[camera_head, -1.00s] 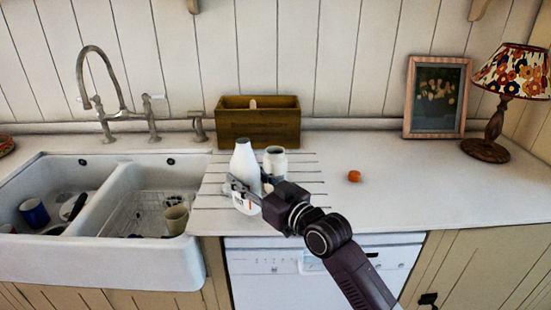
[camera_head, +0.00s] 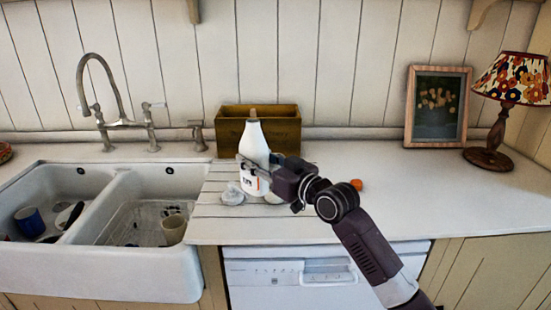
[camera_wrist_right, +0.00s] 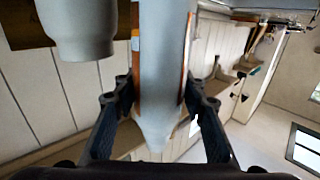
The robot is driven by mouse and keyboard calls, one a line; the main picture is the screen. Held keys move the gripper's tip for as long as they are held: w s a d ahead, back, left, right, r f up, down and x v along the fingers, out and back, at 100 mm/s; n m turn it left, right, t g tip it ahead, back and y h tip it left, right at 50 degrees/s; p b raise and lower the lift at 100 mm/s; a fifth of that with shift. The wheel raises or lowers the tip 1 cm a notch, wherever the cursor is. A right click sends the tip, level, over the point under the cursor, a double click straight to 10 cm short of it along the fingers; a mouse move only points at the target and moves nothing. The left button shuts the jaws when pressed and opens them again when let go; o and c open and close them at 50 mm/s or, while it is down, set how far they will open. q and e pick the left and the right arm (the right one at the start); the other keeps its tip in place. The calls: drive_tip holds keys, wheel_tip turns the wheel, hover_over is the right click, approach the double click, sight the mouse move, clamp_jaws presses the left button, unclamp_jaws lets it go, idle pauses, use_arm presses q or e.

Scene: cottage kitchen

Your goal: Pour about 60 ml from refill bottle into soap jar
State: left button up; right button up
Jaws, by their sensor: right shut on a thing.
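The white refill bottle (camera_head: 254,146), with a narrowing neck and a printed label, stands about upright above the ribbed drainer part of the counter. My right gripper (camera_head: 256,167) is shut around its body. In the right wrist view the bottle (camera_wrist_right: 163,60) runs between the two fingers. The soap jar, a pale rounded vessel, shows beside the bottle in the right wrist view (camera_wrist_right: 78,30). In the head view the jar is mostly hidden behind the bottle and gripper. My left gripper is not in view.
A small pale object (camera_head: 233,195) lies on the drainer left of the bottle. A wooden box (camera_head: 285,131) stands behind. A double sink (camera_head: 90,262) is left. A small orange object (camera_head: 356,184), a framed picture (camera_head: 437,108) and a lamp (camera_head: 494,130) are right. The right counter is mostly clear.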

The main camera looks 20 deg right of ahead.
drive_tip(key=shift+s+a+r+m+p, duration=0.15)
drive_tip(key=shift+r+m+p, duration=0.25)
drive_tip(key=shift+m+p, duration=0.65)
drive_tip(key=shift+f+m+p, duration=0.1)
drive_tip(key=shift+m+p, duration=0.65)
drive_tip(key=shift+m, duration=0.2)
drive_tip(key=shift+f+m+g+b, duration=0.3)
drive_tip(key=shift+f, duration=0.3)
wheel_tip(320, 180, down, 3)
drive_tip(key=shift+r+m, duration=0.2)
drive_tip(key=shift+m, duration=1)
drive_tip(key=shift+s+a+f+m+p, duration=0.1)
drive_tip(key=shift+a+f+m+p, duration=0.15)
drive_tip(key=shift+m+p, duration=0.55)
drive_tip(key=m+p, duration=0.1)
drive_tip(key=r+p, duration=0.1)
drive_tip(key=p, duration=0.1)
drive_tip(key=shift+s+a+r+m, duration=0.2)
drive_tip(key=shift+s+a+m, duration=0.05)
drive_tip(key=shift+a+m, duration=0.15)
drive_tip(key=shift+s+a+m+g+y+p, duration=0.2)
drive_tip(key=shift+a+m+g+y+p, duration=0.15)
drive_tip(key=shift+m+p, duration=0.75)
drive_tip(key=shift+s+a+r+m+p, duration=0.15)
drive_tip(key=shift+r+m+p, duration=0.35)
drive_tip(key=shift+p, duration=0.6)
drive_tip(key=shift+a+r+m+p, duration=0.15)
drive_tip(key=shift+m+p, duration=0.55)
drive_tip(key=shift+p, duration=0.4)
